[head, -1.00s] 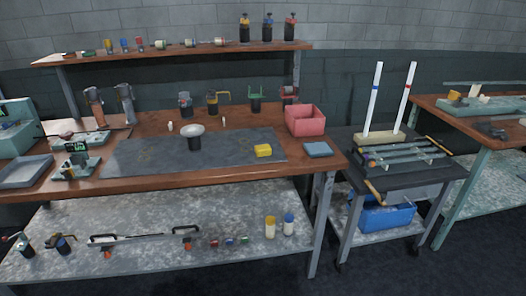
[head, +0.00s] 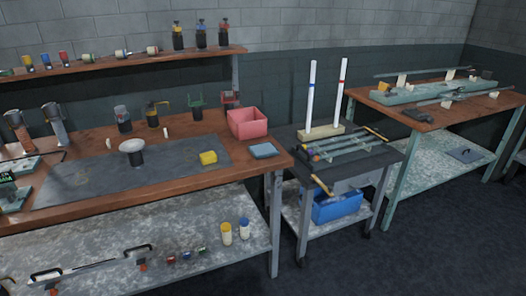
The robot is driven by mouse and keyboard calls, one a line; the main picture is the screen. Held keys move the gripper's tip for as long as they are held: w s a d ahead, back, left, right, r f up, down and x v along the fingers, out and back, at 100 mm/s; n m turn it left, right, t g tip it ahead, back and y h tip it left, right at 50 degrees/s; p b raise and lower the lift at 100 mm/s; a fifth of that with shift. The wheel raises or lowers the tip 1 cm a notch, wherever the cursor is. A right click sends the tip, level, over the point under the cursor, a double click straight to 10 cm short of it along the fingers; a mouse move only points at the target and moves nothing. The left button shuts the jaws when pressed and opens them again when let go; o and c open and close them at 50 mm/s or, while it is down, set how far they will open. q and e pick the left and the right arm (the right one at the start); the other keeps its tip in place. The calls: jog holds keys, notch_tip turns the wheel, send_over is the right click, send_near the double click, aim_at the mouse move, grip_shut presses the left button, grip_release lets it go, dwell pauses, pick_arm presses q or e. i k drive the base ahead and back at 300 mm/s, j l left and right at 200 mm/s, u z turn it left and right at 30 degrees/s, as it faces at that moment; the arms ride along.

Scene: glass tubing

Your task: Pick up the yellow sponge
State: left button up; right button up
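The yellow sponge (head: 208,158) is a small yellow block. It lies on the dark grey mat (head: 95,178) near the mat's right end, on the wooden workbench (head: 130,203). Nothing covers it and nothing touches it from above. Neither of my grippers shows in the head view.
A pink bin (head: 248,123) and a blue-grey flat pad (head: 264,150) are near the sponge. A white dish on a dark stand (head: 132,147) is to its left. A dark cart (head: 345,160) stands right of the bench. Open floor (head: 420,240) lies at the lower right.

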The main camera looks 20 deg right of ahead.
aim_at(206, 158)
jog(key=i+l+u, duration=0.2)
jog(key=i+l, duration=0.2)
jog(key=l, duration=0.2)
jog(key=i+l, duration=0.15)
jog(key=l, duration=0.2)
jog(key=i+l+u, duration=0.15)
jog(key=i+l, duration=0.05)
jog(key=l, duration=0.1)
